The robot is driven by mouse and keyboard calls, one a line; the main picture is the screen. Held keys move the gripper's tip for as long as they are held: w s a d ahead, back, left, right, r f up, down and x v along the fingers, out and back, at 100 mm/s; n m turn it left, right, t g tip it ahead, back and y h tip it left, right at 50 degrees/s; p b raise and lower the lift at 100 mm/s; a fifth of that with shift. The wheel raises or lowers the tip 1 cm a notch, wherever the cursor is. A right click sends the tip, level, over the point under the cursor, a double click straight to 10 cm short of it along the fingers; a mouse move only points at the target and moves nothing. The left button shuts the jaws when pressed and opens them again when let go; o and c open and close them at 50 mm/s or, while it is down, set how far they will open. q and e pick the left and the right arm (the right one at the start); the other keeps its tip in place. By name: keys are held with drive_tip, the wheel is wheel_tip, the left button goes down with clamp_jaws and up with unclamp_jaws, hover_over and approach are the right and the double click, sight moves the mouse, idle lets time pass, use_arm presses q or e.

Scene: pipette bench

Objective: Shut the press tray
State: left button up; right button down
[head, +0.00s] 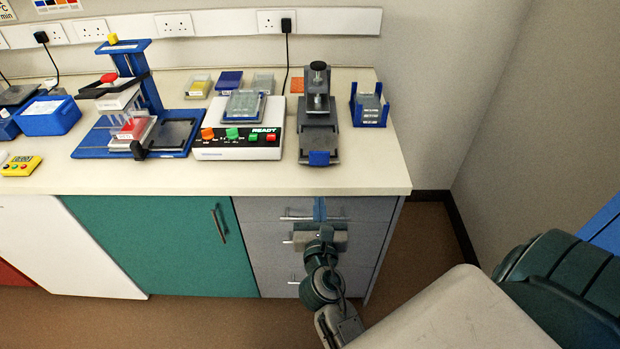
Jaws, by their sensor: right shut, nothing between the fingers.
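The press (318,82), grey with a black knob on top, stands near the right end of the bench. Its dark grey tray (319,141) sticks out at the front and looks pulled out, with a blue front piece (319,158). My right gripper (320,206) is below the bench top edge, in front of the grey drawers. It is shut and empty, below the tray's blue front in the picture and apart from it. My left gripper is not in view.
A white READY device (238,152) stands left of the press. A blue rack (370,104) with grey contents stands to its right. A blue stand (136,127) is farther left. Bench top in front of the tray is clear. Drawer handles (297,217) lie near my right gripper.

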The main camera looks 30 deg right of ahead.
drive_tip(key=p, duration=0.4)
approach(317, 137)
drive_tip(key=s+r, duration=0.1)
drive_tip(key=s+a, duration=0.1)
drive_tip(key=s+a+r, duration=0.1)
drive_tip(key=s, duration=0.1)
drive_tip(key=shift+s+a+r, duration=0.1)
drive_tip(key=shift+a+r, duration=0.15)
drive_tip(key=shift+r, duration=0.1)
drive_tip(key=b+x, duration=0.1)
drive_tip(key=x, duration=1.4)
drive_tip(key=shift+a+f, duration=0.1)
drive_tip(key=shift+r, duration=0.4)
